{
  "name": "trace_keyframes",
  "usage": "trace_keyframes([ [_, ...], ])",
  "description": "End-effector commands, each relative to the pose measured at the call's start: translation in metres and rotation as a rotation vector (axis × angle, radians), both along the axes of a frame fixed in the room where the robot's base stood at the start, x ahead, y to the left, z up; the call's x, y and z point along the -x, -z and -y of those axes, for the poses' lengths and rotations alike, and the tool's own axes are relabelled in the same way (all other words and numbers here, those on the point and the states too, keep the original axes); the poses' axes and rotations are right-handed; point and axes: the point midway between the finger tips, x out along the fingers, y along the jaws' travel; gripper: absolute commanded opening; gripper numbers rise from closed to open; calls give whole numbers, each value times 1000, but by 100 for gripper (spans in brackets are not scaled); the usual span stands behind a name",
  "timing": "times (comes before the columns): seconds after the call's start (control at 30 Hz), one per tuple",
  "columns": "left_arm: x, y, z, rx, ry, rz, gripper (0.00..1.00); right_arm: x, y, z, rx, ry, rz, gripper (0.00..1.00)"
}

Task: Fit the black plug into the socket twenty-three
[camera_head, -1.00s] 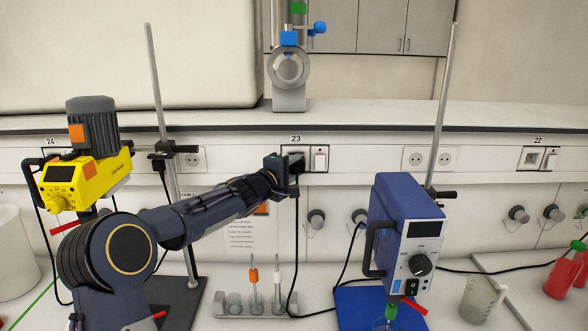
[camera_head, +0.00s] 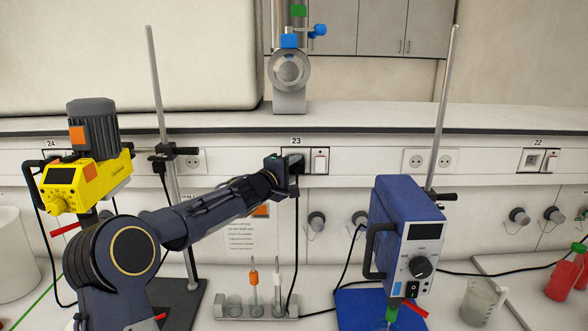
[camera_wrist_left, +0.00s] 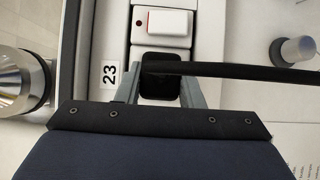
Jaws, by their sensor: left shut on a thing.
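The black plug (camera_wrist_left: 160,84) is between the fingers of my left gripper (camera_wrist_left: 160,92), which is shut on it. In the wrist view the plug lies over the socket place beside the label 23 (camera_wrist_left: 109,74), and its black cable (camera_wrist_left: 240,71) runs off to the right. In the head view my left gripper (camera_head: 290,166) is at the wall panel, just under the label 23 (camera_head: 296,141). The gripper and plug hide the socket's face, so I cannot tell how deep the plug sits. My right gripper is not in view.
A white switch (camera_head: 319,161) is right of socket 23. A blue stirrer device (camera_head: 408,235) stands to the right, and a yellow stirrer (camera_head: 84,182) on a stand is to the left. A small tube rack (camera_head: 256,308) sits below. Double sockets (camera_head: 431,160) are further right.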

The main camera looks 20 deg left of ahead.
Motion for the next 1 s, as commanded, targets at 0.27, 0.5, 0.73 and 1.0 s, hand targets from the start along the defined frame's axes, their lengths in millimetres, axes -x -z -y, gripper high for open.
trace_keyframes([
  [0.27, -1, 0, -1, 1, 0, 1, 39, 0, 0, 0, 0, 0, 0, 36],
  [0.5, -1, 0, -1, 1, 0, 0, 60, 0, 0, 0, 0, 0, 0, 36],
  [0.73, 2, 1, -1, 0, 0, 0, 60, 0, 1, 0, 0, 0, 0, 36],
  [1.0, 42, 1, -8, -1, -2, 0, 60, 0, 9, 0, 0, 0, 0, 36],
])
